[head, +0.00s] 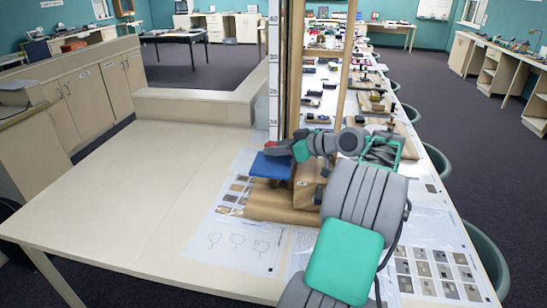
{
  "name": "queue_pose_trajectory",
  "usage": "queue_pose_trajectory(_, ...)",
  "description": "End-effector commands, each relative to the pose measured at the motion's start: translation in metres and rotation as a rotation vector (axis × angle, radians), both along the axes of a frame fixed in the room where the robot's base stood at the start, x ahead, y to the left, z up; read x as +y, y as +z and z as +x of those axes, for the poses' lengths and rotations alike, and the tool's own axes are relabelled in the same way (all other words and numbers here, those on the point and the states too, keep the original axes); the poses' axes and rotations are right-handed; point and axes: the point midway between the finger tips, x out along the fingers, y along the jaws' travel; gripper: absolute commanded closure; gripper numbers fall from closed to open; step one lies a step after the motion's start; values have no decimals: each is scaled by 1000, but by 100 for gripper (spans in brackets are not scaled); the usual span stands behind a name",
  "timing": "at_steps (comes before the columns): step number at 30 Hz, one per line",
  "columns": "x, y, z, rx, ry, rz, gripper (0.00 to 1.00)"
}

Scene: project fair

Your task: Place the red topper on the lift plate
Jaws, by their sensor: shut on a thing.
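My gripper (283,149) is at the left end of my arm, just above and touching or nearly touching a blue plate (268,166) in the picture. The gap between them cannot be judged. The blue plate, which looks like the lift plate, sits low at the left of a wooden tower (296,70). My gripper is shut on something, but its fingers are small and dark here.
A brown wooden block (308,186) and a cardboard-coloured base (268,207) stand under the tower. A white scale strip (274,75) rises beside it. Printed sheets (238,240) lie around. The left part of the pale table (130,200) is clear. Several small items crowd the table behind.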

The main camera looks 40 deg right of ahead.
Motion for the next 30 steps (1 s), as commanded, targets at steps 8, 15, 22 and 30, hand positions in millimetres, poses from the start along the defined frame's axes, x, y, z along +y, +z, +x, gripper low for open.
queue_pose_trajectory(8, 2, -37, 2, 0, 3, 0, 100)
queue_pose_trajectory(15, 3, -40, 2, 0, 4, 0, 100)
queue_pose_trajectory(22, 3, -41, 2, 0, 5, 0, 61)
queue_pose_trajectory(30, 3, -41, 2, 0, 5, 0, 50)
